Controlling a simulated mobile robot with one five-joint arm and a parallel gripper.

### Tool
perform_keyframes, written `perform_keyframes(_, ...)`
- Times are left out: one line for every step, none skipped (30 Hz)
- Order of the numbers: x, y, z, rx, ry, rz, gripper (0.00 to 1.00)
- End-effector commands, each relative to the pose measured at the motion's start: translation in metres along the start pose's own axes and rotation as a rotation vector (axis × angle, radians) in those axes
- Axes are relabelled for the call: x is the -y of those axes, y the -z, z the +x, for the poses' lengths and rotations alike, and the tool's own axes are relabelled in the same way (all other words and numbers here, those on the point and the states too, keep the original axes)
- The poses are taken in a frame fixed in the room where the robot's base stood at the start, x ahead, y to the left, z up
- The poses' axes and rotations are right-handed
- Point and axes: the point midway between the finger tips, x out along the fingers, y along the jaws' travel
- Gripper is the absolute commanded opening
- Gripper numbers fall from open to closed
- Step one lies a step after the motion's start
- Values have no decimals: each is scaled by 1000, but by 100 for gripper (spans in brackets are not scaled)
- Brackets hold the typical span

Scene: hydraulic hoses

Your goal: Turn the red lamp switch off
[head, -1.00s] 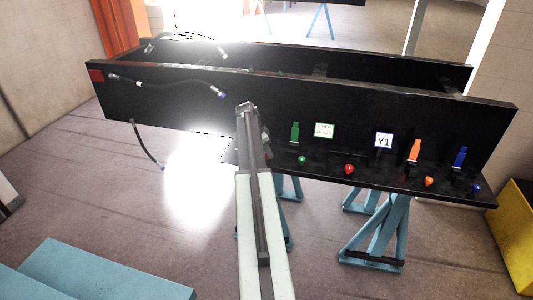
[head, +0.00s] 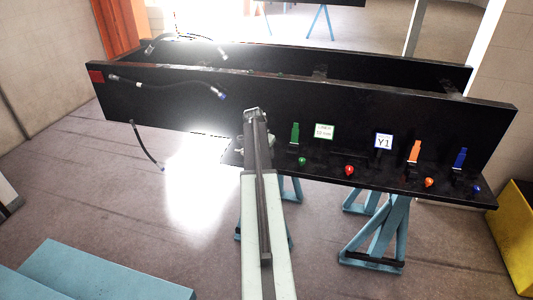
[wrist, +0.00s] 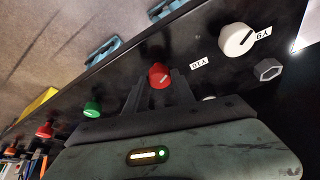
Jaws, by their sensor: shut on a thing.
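The red switch knob (wrist: 158,75) shows in the wrist view on the black panel, beside a small white label reading Y10. My gripper (wrist: 158,84) has one finger on each side of this knob and is shut on it. A dark mark shows on the knob's face, but its exact setting is hard to read. In the head view my arm covers the knob, and the gripper is mostly hidden behind the forearm at the panel's lower ledge. A red bulb-shaped piece (head: 349,170) stands on the ledge to the right.
A white knob (wrist: 237,40) labelled Y9 and a hex fitting (wrist: 268,69) sit right of the gripper in the wrist view. A green knob (wrist: 92,109) is close on the left.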

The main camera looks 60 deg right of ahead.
Motion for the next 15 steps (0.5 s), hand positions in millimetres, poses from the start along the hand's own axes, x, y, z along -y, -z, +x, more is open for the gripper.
perform_keyframes(-2,-1,0,1,16,-36,0)
perform_keyframes(-2,-1,0,0,27,-62,0)
perform_keyframes(-3,0,0,0,41,-98,0)
perform_keyframes(-3,0,0,1,52,-124,0)
perform_keyframes(-3,0,0,1,62,-150,0)
perform_keyframes(-3,0,0,1,78,-184,0)
perform_keyframes(-3,0,0,0,89,-210,0)
perform_keyframes(-3,0,0,1,99,-237,0)
perform_keyframes(-3,0,0,1,114,-273,0)
perform_keyframes(-4,0,0,1,124,-299,0)
perform_keyframes(-4,0,0,1,136,-325,0)
perform_keyframes(-4,1,0,1,150,-359,0)
perform_keyframes(-4,1,0,1,162,-385,0)
perform_keyframes(-4,1,0,0,172,-412,0)
perform_keyframes(-4,1,0,1,187,-447,0)
